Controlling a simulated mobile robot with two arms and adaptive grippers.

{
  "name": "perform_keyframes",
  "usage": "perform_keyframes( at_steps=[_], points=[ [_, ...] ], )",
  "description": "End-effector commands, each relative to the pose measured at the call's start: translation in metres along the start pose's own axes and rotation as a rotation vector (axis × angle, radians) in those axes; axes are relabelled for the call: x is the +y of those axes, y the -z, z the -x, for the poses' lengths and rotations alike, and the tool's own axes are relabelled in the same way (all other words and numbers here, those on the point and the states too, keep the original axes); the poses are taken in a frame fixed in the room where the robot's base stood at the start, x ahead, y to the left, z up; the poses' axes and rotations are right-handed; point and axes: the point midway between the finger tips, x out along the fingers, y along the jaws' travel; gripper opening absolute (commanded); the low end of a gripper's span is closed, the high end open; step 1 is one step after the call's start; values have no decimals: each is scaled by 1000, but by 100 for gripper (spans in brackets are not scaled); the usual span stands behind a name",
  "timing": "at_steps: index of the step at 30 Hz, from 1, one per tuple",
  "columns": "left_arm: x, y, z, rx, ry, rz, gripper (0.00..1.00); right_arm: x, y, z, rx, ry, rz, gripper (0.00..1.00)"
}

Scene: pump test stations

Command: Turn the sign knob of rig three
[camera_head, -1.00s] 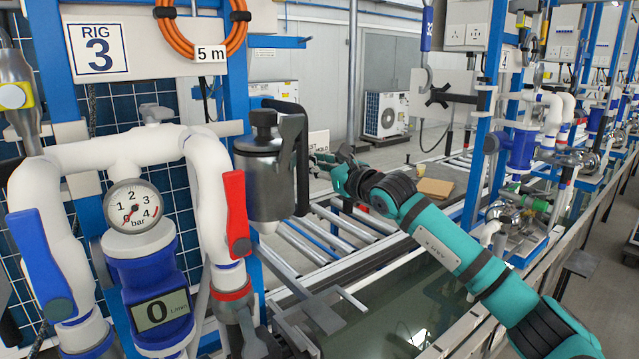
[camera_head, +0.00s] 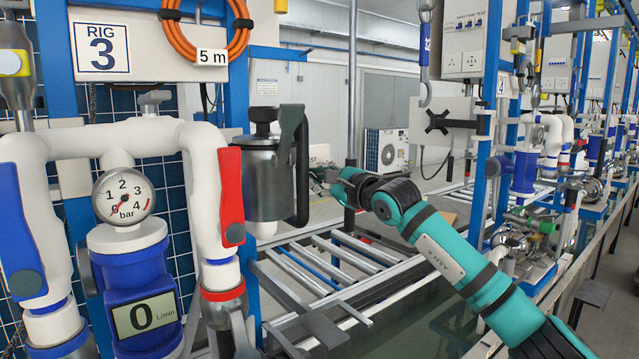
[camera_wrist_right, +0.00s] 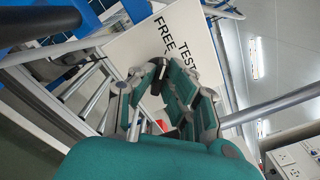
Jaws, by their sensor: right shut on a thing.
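Rig three stands at the left of the head view, under its "RIG 3" plate (camera_head: 101,47). Its white sign (camera_head: 319,154) shows only as a sliver behind the metal canister. In the right wrist view the sign (camera_wrist_right: 133,48) is large and tilted, with the words "TEST" and "FREE" readable. My right gripper (camera_head: 322,176) reaches the sign from the right. In the wrist view its teal fingers (camera_wrist_right: 163,98) are closed around the sign knob in front of the sign's face. The fingers hide most of the knob; a small red and dark bit (camera_wrist_right: 161,124) shows between them. My left gripper is out of view.
The metal canister (camera_head: 268,180) with a black handle hangs just left of my right gripper. A red lever (camera_head: 231,195), a pressure gauge (camera_head: 124,196) and a display reading 0 (camera_head: 146,315) are on rig three. A roller conveyor (camera_head: 335,262) runs below my arm.

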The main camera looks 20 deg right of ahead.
Motion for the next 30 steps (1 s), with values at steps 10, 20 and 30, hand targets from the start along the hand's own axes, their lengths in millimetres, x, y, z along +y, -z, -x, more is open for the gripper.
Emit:
perform_keyframes(
  at_steps=[10,20,30],
  points=[
    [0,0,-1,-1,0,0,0,2,1,0,2,-3,12,0],
    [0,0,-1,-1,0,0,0,1,1,0,1,-1,10,34],
    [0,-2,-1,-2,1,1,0,0,2,10,1,1,11,34]
  ],
)
